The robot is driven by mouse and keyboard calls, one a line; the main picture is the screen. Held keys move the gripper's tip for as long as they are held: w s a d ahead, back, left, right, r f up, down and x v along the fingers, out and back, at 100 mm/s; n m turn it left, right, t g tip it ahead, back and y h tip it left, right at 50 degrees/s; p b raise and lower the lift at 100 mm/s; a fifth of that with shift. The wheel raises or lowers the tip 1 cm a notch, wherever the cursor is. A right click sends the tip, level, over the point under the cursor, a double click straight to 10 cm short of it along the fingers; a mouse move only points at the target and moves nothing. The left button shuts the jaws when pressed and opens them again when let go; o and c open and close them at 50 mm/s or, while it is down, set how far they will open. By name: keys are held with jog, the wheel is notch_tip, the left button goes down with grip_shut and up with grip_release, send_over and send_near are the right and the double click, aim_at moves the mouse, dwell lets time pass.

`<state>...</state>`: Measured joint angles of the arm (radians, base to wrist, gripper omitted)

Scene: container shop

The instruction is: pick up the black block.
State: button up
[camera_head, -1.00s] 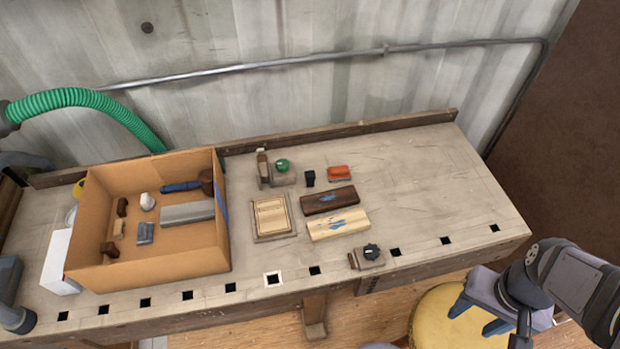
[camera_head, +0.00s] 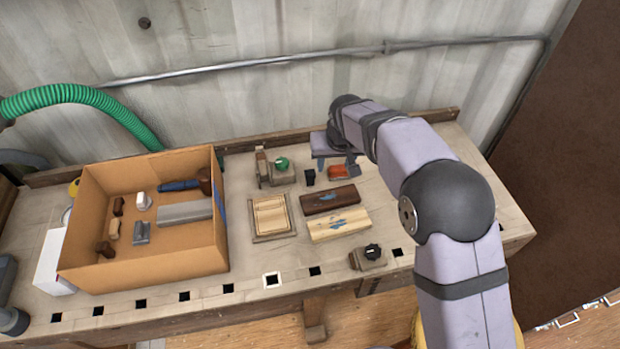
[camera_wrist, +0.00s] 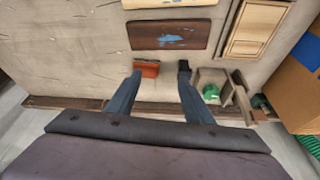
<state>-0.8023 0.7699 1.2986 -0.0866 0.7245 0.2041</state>
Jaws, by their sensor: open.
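The small black block (camera_head: 310,177) stands on the bench, left of an orange-red block (camera_head: 338,172) and behind the dark brown wooden block (camera_head: 329,199). My gripper (camera_head: 337,169) is over the back of the bench, open and empty. In the wrist view, my gripper (camera_wrist: 161,82) has its two blue-grey fingers spread. The black block (camera_wrist: 184,66) shows just beyond the tip of the right finger there, and the orange-red block (camera_wrist: 146,69) lies by the tip of the left finger. I cannot tell how high the fingertips are above the bench.
A clamp-like fixture with a green knob (camera_head: 282,163) stands close left of the black block. A pale wooden block (camera_head: 339,224), a framed wooden plate (camera_head: 270,216) and a black-knobbed fixture (camera_head: 372,252) lie nearer. A cardboard box (camera_head: 150,277) holds several items at left.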

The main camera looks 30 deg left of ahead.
send_near(310, 171)
jog(key=shift+n+y, duration=0.3)
jog(key=shift+n, duration=0.1)
jog(key=shift+d+p+x, duration=0.2)
jog(key=shift+p+x, duration=1.45)
jog(key=shift+x, duration=2.4)
jog(key=shift+c, duration=0.4)
jog(key=c, duration=1.1)
